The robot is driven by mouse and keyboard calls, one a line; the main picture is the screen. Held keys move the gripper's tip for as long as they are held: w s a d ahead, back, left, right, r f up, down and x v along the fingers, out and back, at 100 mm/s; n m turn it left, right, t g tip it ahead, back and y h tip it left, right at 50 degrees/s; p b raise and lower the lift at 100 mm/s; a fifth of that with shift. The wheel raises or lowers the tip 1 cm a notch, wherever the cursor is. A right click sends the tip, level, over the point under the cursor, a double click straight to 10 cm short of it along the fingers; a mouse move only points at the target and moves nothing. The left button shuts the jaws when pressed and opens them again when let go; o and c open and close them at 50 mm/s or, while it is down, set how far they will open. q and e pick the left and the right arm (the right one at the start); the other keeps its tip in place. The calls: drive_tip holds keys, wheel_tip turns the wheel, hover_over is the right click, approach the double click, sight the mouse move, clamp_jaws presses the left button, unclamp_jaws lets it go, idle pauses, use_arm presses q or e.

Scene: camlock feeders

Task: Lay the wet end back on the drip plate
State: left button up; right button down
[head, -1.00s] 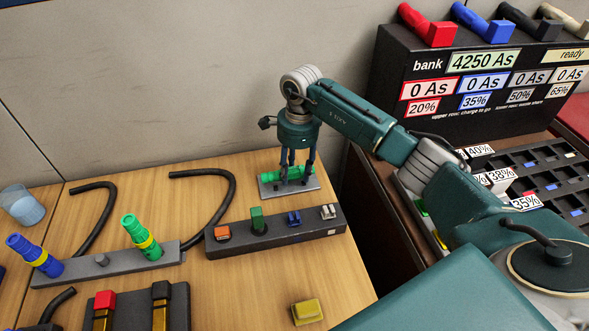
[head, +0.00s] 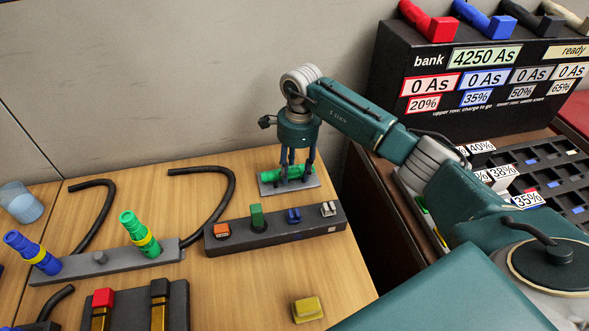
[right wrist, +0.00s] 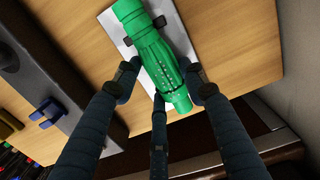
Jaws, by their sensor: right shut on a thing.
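The green wet end (head: 270,174) lies lengthwise over the grey drip plate (head: 268,191) at the back of the wooden table. My right gripper (head: 296,178) points straight down and is shut on it. In the right wrist view the green ribbed wet end (right wrist: 150,45) sits between the dark fingers (right wrist: 160,82), with the pale plate (right wrist: 113,22) beneath it. It looks level with the plate, but I cannot tell whether it rests fully on it. My left gripper is not in view.
A dark block (head: 275,233) with orange, green, blue and grey pieces stands just in front of the plate. A grey holder (head: 105,262) carries blue and green hose ends. A yellow block (head: 307,309) lies near the table's front. The wall is close behind.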

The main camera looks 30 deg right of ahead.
drive_tip(key=c, duration=0.9)
unclamp_jaws()
drive_tip(key=shift+c, duration=0.2)
wheel_tip(320, 180, up, 12)
drive_tip(key=shift+d, duration=0.35)
drive_tip(key=shift+s, duration=0.1)
